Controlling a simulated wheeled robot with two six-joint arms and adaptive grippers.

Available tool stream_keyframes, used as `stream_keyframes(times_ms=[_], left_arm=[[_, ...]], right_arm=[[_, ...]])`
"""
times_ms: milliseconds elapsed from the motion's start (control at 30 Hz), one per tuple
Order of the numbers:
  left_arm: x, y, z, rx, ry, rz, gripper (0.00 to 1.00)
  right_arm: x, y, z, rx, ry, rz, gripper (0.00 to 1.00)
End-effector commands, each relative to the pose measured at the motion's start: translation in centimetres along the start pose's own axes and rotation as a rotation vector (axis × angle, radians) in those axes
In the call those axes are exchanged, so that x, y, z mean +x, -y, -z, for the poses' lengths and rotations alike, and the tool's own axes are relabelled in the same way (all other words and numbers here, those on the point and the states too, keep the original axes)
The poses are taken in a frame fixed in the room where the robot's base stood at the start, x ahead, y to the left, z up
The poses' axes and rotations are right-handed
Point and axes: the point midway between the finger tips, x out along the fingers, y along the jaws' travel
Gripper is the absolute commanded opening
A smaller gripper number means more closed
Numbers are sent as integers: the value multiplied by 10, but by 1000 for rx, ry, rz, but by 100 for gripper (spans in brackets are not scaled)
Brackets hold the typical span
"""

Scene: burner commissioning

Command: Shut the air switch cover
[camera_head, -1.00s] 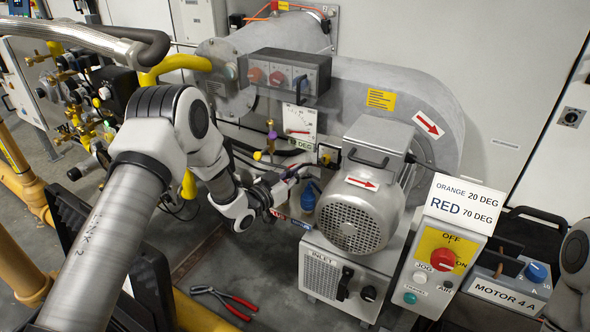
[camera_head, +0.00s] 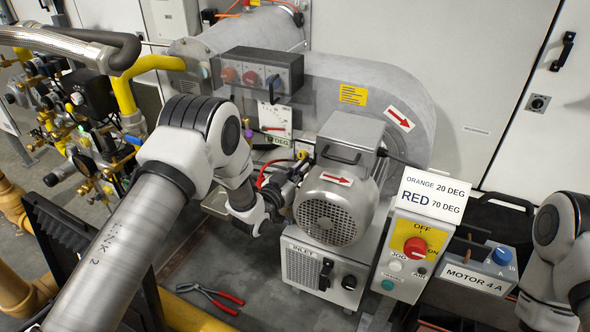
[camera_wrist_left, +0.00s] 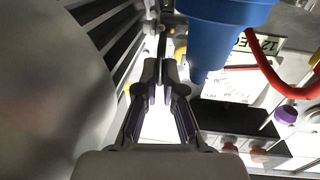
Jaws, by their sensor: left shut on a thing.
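My left gripper (camera_head: 290,180) reaches in beside the left side of the grey blower motor (camera_head: 330,212), and my wrist hides much of that spot. In the left wrist view its two fingers (camera_wrist_left: 165,82) are close together on a thin dark piece (camera_wrist_left: 162,46) seen edge-on. I take this piece for the air switch cover, but its shape and hinge cannot be made out. A blue tapered part (camera_wrist_left: 222,32) hangs just right of the fingertips, apart from them. My right gripper is out of view; only its arm shows at the right edge.
The motor's ribbed housing (camera_wrist_left: 100,30) is close on the left in the wrist view. A red cable (camera_wrist_left: 268,65) loops at the right. A control box with a red knob (camera_head: 415,247) stands right of the motor. Red pliers (camera_head: 215,298) lie on the floor.

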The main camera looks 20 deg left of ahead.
Motion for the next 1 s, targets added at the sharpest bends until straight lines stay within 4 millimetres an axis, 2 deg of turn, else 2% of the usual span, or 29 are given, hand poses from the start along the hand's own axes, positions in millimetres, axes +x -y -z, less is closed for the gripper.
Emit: stream_keyframes(times_ms=[467, 567, 1000], left_arm=[[1, -6, -2, 2, 5, -13, 0], [1, -6, -2, 2, 6, -13, 32], [1, -4, -1, 1, 2, -7, 32]], right_arm=[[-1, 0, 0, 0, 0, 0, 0], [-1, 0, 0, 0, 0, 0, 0], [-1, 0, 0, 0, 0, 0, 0]])
